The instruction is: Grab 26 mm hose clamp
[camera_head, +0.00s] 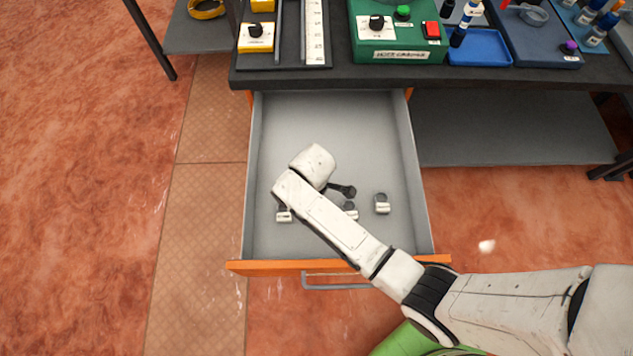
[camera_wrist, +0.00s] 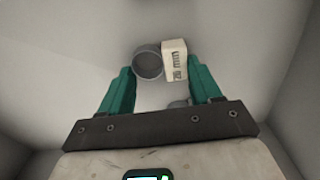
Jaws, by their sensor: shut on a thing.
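In the wrist view a grey ring-shaped hose clamp (camera_wrist: 148,64) with a white tag block reading 26 mm upside down lies between my fingertips. My gripper (camera_wrist: 159,70) has two teal fingers and is shut on this clamp. One finger is beside the ring, the other beside the tag. In the head view my arm reaches down into the open drawer (camera_head: 290,115). My fingers are mostly hidden there by my own arm. I cannot tell how high the held clamp is above the drawer floor.
Other tagged clamps lie in the drawer, at left (camera_head: 284,216), in the middle (camera_head: 351,213) and at right (camera_head: 382,205). Part of another ring (camera_wrist: 178,103) shows near my gripper's base. Drawer walls surround my gripper. The drawer's back is bare. The bench top (camera_head: 330,78) overhangs behind.

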